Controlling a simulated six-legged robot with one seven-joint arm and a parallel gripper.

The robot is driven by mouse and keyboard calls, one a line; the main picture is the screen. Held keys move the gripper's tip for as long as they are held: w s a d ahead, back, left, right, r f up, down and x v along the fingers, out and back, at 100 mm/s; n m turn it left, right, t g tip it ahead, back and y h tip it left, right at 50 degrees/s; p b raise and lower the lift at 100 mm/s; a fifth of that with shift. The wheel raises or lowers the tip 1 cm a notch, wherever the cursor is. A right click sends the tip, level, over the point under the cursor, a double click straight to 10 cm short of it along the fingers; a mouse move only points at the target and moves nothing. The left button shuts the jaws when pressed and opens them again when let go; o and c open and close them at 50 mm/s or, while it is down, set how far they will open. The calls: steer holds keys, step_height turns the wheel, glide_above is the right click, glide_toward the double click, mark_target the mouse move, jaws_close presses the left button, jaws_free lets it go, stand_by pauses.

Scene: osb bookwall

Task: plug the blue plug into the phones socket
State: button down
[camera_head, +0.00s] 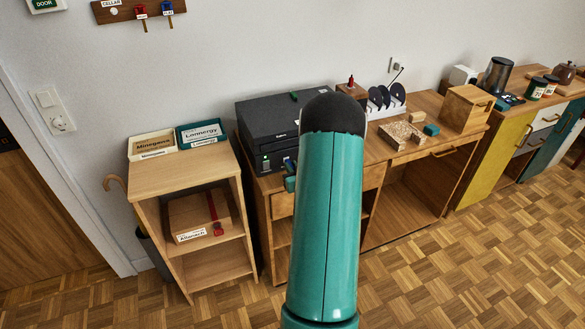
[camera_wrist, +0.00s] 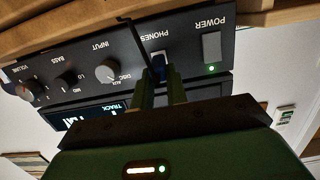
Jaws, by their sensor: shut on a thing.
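The blue plug (camera_wrist: 159,68) shows in the wrist view between the tips of my gripper (camera_wrist: 160,82), which is shut on it. The plug is right at the phones socket, under the PHONES label (camera_wrist: 153,38) on the black front panel (camera_wrist: 190,62). The plug and fingers cover the socket opening, so I cannot tell how deep the plug sits. The panel appears upside down in this view. In the head view the black audio device (camera_head: 275,122) stands on the wooden desk, and my arm hides part of its front.
On the panel, the power switch (camera_wrist: 211,46) with a green light is beside the socket. The input knob (camera_wrist: 109,71) is on the other side. In the head view, a small shelf (camera_head: 180,178) stands left of the desk (camera_head: 405,165), and discs (camera_head: 386,98) stand to the device's right.

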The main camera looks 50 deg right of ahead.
steer(key=shift+w+d, duration=0.15)
steer(key=shift+w, duration=0.05)
stand_by(0.4)
steer(key=c, duration=1.3)
jaws_free()
steer(key=v, duration=1.3)
steer(key=shift+s, duration=0.35)
